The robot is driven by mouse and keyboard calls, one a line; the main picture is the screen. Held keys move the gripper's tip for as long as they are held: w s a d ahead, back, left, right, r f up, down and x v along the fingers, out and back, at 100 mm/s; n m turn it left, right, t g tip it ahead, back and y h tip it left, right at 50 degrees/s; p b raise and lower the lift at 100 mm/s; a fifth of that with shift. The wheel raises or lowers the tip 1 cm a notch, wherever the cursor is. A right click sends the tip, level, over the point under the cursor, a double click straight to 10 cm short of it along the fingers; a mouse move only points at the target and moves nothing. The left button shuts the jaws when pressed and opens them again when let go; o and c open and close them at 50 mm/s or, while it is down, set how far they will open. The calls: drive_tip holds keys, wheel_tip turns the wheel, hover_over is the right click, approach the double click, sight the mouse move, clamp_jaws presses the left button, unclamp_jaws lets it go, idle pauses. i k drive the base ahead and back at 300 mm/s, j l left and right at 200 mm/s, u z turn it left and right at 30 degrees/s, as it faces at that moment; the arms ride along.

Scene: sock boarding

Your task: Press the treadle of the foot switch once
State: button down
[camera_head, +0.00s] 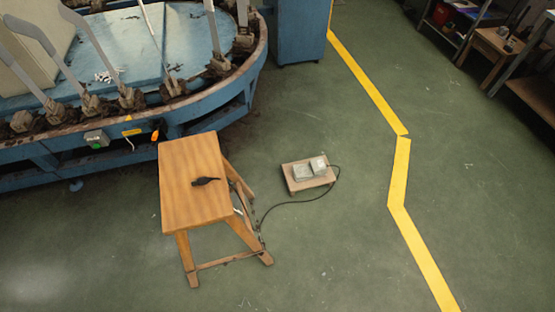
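The foot switch (303,173) sits on the green floor, to the right of a wooden stool. It looks like a pale grey block with a lighter raised part (319,165) at its right, on a small light-brown board (310,184). Which part is the treadle, and whether it is pressed, I cannot tell at this size. A black cable (285,203) runs from its right side around its front towards the stool's legs. My gripper is not in view.
The wooden stool (190,205) has a small dark object (205,181) on its seat. Behind it stands a blue machine (190,125) with upright grey boards and a green-button box (96,139). A yellow line (399,170) crosses the floor. Floor right of the switch is clear.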

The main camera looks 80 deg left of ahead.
sight(304, 170)
drive_tip(key=i+u, duration=0.3)
drive_tip(key=u, duration=0.15)
drive_tip(key=i+u, duration=0.45)
drive_tip(key=i+l+u, duration=0.1)
drive_tip(key=u, duration=0.35)
drive_tip(key=i+l+u, duration=0.3)
drive_tip(key=u, duration=0.15)
drive_tip(key=i+u, duration=0.25)
drive_tip(key=u, duration=0.25)
drive_tip(key=i+l+u, duration=0.25)
drive_tip(key=u, duration=0.2)
drive_tip(key=i+l+u, duration=0.2)
drive_tip(key=u, duration=0.3)
